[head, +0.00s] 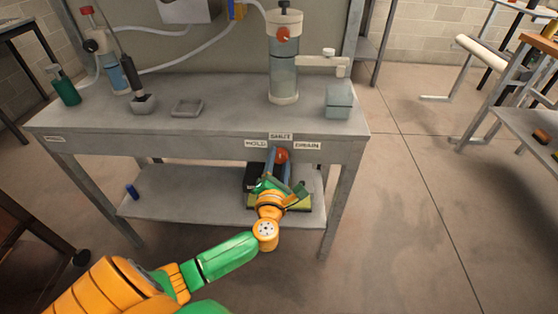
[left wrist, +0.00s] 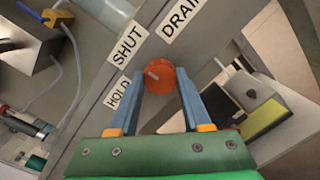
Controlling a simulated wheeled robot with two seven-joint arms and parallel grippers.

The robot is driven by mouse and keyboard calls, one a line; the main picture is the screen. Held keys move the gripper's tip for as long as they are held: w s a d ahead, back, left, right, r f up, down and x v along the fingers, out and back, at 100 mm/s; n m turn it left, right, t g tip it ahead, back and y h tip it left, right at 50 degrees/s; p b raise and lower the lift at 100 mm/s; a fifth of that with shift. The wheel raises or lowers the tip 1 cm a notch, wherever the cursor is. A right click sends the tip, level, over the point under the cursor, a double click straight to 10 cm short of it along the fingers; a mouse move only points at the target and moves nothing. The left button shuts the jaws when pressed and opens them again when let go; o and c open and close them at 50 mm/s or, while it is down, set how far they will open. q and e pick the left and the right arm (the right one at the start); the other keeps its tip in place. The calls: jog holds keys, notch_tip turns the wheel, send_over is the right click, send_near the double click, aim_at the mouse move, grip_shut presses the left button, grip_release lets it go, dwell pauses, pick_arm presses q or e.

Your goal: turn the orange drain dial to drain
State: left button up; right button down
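The round orange drain dial (head: 282,155) sits on the front edge of the grey workbench, below the white SHUT label (head: 281,136), with HOLD (head: 256,144) to its left and DRAIN (head: 307,146) to its right. In the left wrist view the dial (left wrist: 166,88) carries a short pale mark on its upper left, roughly toward SHUT. My left gripper (head: 279,160) is at the dial, its blue fingers apart. In the left wrist view the fingertips (left wrist: 160,74) lie on either side of the dial; firm contact cannot be made out. My right gripper is not in view.
The bench top (head: 225,118) holds a clear cylinder (head: 284,70) with an orange knob, a small grey tray (head: 187,108) and a green bottle (head: 65,88). A lower shelf (head: 170,195) lies behind my gripper, with a dark and yellow-green object. The floor (head: 410,210) to the right is clear.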

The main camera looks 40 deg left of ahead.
pick_arm(q)
jog(key=shift+r+m+p, duration=0.15)
jog(key=shift+m+p, duration=0.35)
jog(key=shift+p, duration=0.2)
grip_shut()
jog(key=m+p, duration=0.6)
jog(key=m, duration=0.1)
jog(key=shift+d+g, duration=0.1)
jog(key=shift+g, duration=0.2)
jog(key=shift+m+p, duration=1.05)
jog(key=shift+m, duration=0.65)
jog(key=shift+f, duration=0.2)
jog(key=o, duration=1.2)
grip_release()
jog(key=shift+r, duration=0.1)
